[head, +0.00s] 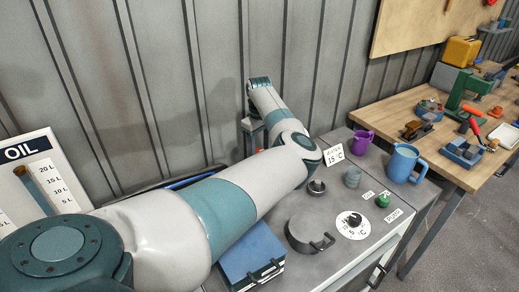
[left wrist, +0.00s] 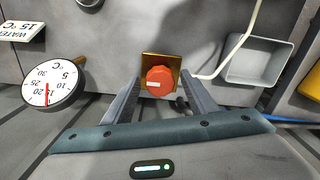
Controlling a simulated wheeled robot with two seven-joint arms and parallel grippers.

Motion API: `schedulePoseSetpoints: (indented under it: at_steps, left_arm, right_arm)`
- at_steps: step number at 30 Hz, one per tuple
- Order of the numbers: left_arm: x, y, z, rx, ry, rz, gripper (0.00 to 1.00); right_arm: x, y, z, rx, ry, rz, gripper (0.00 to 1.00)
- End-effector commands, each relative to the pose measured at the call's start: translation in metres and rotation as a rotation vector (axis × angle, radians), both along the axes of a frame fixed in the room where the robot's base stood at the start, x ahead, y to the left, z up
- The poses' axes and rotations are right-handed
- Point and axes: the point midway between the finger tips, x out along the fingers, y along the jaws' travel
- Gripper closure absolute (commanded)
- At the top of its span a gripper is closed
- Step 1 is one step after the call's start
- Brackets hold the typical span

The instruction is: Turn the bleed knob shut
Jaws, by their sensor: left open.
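In the left wrist view, an orange-red knob (left wrist: 160,78) sits on a square brass plate (left wrist: 174,58). A short white mark shows on the left part of its face. My left gripper (left wrist: 160,84) is open, with one finger on each side of the knob. Gaps show between the fingers and the knob, so they do not appear to touch it. My right gripper is not in view.
In the left wrist view, a round dial gauge (left wrist: 54,82) is left of the fingers. A grey bin (left wrist: 259,62) and white tube (left wrist: 240,42) are on the right.

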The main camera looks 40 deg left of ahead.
Motion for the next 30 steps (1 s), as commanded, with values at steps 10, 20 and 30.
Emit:
schedulePoseSetpoints:
  at_steps: [10,20,30]
  left_arm:
    - [-0.0002,0.0001,0.0002,0.000,0.001,0.000,0.89]
    - [-0.0003,0.0002,0.0004,0.000,0.002,0.026,0.89]
    - [-0.0004,0.0005,0.0001,0.002,0.002,0.189,0.89]
  right_arm:
    - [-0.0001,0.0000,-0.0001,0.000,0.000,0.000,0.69]
    - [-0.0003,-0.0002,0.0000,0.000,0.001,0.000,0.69]
    - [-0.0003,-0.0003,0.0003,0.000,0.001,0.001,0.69]
